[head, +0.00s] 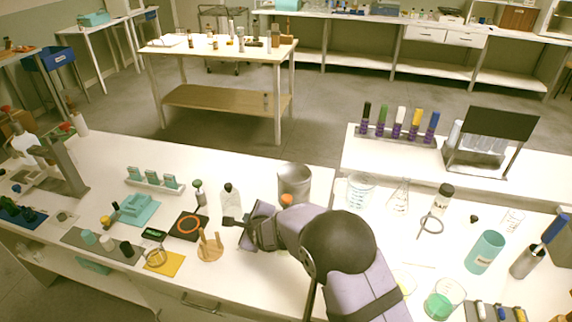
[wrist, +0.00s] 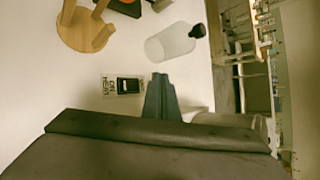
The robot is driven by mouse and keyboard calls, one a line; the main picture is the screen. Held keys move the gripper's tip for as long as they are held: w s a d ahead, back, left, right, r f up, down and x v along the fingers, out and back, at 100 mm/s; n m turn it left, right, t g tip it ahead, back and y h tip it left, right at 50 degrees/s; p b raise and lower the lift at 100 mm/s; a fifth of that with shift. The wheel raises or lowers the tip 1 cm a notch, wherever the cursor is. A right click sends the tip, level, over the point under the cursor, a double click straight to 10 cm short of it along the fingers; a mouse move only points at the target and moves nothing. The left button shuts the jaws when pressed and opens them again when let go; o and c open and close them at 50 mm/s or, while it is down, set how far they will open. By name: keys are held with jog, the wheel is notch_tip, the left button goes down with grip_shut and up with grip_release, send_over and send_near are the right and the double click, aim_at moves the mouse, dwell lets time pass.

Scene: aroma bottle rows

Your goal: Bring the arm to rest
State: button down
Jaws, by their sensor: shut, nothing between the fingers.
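My gripper (head: 228,220) is low over the white bench (head: 110,150) in the head view, pointing left. It lies between a whitish bottle with a dark cap (head: 230,197) and a small wooden stand with pegs (head: 210,247). In the wrist view my gripper (wrist: 160,80) is shut, with nothing in its fingers. The bottle lies ahead and to the right there (wrist: 172,43), and the wooden stand is at the upper left (wrist: 88,32). The bench surface right under the fingers is partly hidden by the gripper.
A metal pot (head: 294,180) stands behind my arm. A black pad with an orange ring (head: 188,225) and a yellow pad (head: 166,262) lie to the left. A printed label (wrist: 122,85) lies near the fingers.

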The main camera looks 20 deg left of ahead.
jog(key=s+d+f+g, duration=0.1)
jog(key=s+d, duration=0.1)
jog(key=s+d+f+n+g+h, duration=0.1)
jog(key=s+d, duration=0.1)
jog(key=s+d+f+n, duration=0.1)
jog(key=s+d, duration=0.1)
jog(key=shift+s+d+g+h, duration=0.2)
jog(key=shift+d+g+h, duration=0.15)
jog(key=shift+g+h, duration=0.05)
jog(key=s+d+r+n+g+h+p, duration=0.1)
jog(key=s+d+n, duration=0.4)
jog(key=d, duration=0.7)
jog(key=s+d+r+n+g+h+p, duration=0.1)
jog(key=s+d+r+n+g+h, duration=0.1)
jog(key=s+d+r+n, duration=0.3)
jog(key=s+d+r+n+g+h+p, duration=0.1)
jog(key=s+d+r+n, duration=0.3)
jog(key=s+d, duration=0.7)
jog(key=d+n+g, duration=0.1)
jog(key=d+n, duration=0.1)
jog(key=d, duration=0.5)
jog(key=shift+d+r+g, duration=0.25)
jog(key=shift+d+g, duration=0.05)
jog(key=shift+d, duration=0.1)
jog(key=shift+s, duration=0.1)
